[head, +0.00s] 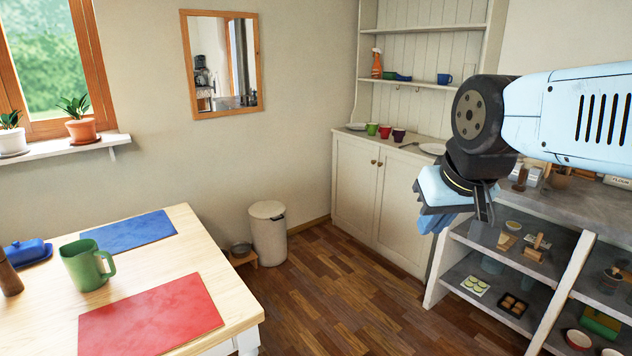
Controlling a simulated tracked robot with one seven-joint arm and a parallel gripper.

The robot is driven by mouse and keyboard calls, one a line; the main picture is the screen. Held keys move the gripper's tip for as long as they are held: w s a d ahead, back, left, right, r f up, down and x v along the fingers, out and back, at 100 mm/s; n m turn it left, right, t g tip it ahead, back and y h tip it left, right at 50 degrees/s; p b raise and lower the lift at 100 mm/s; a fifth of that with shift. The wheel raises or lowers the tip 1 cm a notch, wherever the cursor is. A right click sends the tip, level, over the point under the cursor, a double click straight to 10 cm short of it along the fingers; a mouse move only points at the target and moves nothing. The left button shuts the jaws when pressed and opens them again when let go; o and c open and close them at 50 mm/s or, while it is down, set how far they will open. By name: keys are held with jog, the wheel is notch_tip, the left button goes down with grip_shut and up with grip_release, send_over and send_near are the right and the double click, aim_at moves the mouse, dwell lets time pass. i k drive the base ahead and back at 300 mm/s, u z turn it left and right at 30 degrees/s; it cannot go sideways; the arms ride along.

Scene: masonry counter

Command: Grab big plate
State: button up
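A white plate (432,148) lies on the top of the cream cabinet (376,192), close to my arm in the picture, which hides part of its right side. A second pale plate (357,126) lies at the far left end of the same cabinet top. I cannot tell for sure which plate is the big one.
Green, red and dark cups (385,131) stand between the plates. A grey counter (585,205) with filled shelves is at right. The wooden table (190,252) at left holds a green mug (87,265). A white bin (268,232) stands by the wall. The middle floor is clear.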

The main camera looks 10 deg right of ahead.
aim_at(433, 149)
jog(key=z, duration=0.15)
jog(key=i, duration=1.3)
jog(key=z, duration=0.45)
jog(key=i, duration=1.35)
jog(key=z, duration=0.5)
jog(key=i, duration=0.65)
jog(key=z, duration=0.15)
